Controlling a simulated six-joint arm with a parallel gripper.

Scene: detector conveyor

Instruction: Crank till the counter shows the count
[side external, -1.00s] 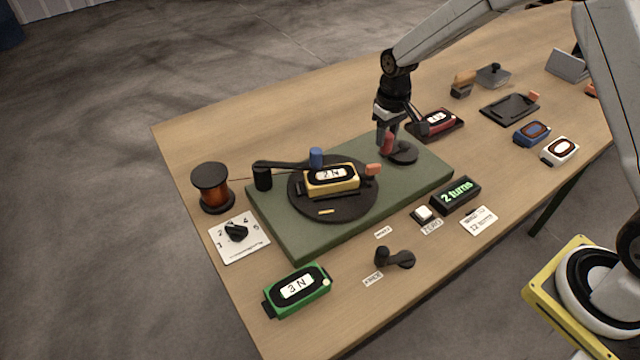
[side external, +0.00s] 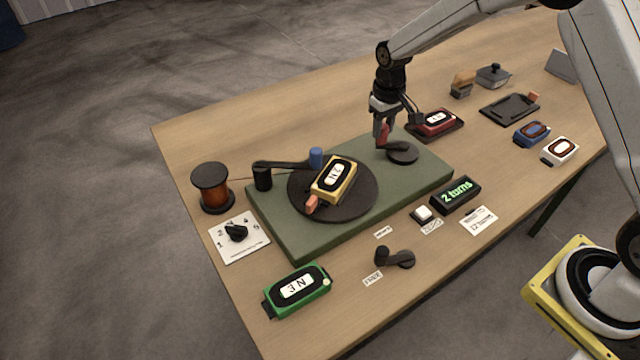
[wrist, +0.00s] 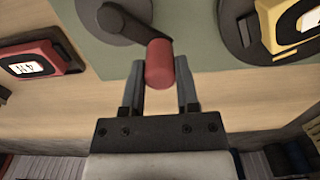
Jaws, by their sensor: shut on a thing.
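My gripper (side external: 382,140) is shut on the red crank knob (wrist: 159,64), which stands at the end of a dark crank arm (wrist: 120,20) on the green base (side external: 290,238). In the side view the round crank hub (side external: 403,153) lies just right of the knob. The counter (side external: 456,195) shows "2 turns" in green. A black turntable (side external: 350,207) on the base carries a yellow detector (side external: 334,181) with an orange end at its lower left. A card (side external: 478,220) lies in front of the counter; its text is too small to read now.
A copper wire spool (side external: 211,188), a dial plate (side external: 239,237) and a green detector (side external: 297,290) stand at the left and front. A white button (side external: 423,214) and a loose dark crank (side external: 394,258) lie in front. A red detector (side external: 437,122) sits behind my gripper.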

